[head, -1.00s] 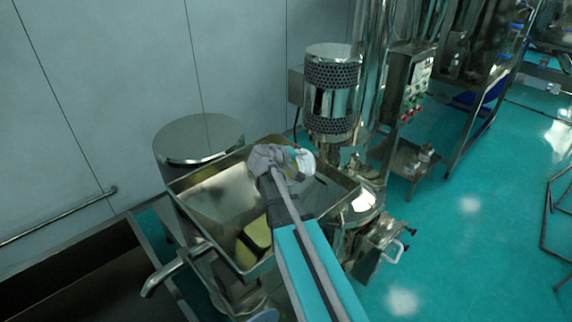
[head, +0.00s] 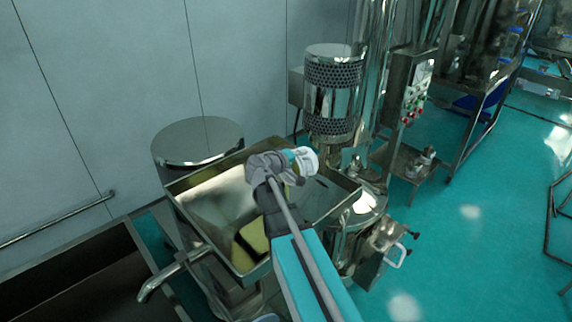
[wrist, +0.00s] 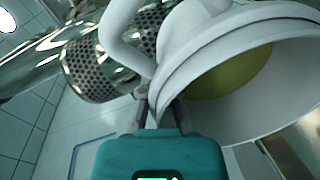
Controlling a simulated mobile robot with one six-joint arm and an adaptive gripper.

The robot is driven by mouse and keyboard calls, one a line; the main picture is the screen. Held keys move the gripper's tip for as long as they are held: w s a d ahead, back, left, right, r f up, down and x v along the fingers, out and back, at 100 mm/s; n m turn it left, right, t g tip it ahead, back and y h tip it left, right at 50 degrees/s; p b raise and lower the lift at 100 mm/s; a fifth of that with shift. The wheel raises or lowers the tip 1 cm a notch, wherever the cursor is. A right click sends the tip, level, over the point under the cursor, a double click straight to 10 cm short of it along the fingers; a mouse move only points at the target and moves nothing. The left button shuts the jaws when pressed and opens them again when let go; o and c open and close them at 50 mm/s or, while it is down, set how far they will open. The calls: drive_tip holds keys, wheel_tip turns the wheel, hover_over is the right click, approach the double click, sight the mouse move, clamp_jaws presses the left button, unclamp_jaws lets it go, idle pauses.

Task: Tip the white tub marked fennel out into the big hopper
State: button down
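My gripper (wrist: 165,108) is shut on the white tub (wrist: 240,65), at its wall near the rim. The tub fills the upper right of the wrist view, tilted, with yellow material (wrist: 235,72) showing inside. No marking on it can be read. In the head view the tub (head: 308,161) is small and partly hidden by my gripper (head: 291,162). They appear over the right part of the big steel hopper (head: 205,200). A yellow patch (head: 254,236) shows low inside the hopper, partly behind my arm.
A steel column with perforated bands (head: 333,88) stands just behind the hopper. A round steel drum (head: 198,140) is at the hopper's back left. A control box with red buttons (head: 410,90) stands at the right. Open teal floor (head: 470,240) lies further right.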

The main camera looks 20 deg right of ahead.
idle(0.4)
drive_tip(key=shift+h+b, duration=0.5)
drive_tip(key=shift+b, duration=0.3)
drive_tip(key=shift+t+h+b, duration=1)
drive_tip(key=shift+h+b, duration=1.1)
drive_tip(key=shift+b, duration=1.55)
drive_tip(key=shift+h+b, duration=0.5)
drive_tip(key=shift+b, duration=0.35)
drive_tip(key=shift+t+h+b, duration=1.3)
drive_tip(key=shift+h+b, duration=0.8)
drive_tip(key=shift+b, duration=0.95)
drive_tip(key=shift+n, duration=0.3)
drive_tip(key=shift+r+y+p, duration=0.2)
drive_tip(key=shift+y+p, duration=0.1)
drive_tip(key=shift+p, duration=0.25)
drive_tip(key=shift+g+y+p, duration=0.9)
drive_tip(key=shift+y+p, duration=0.9)
drive_tip(key=shift+p, duration=0.85)
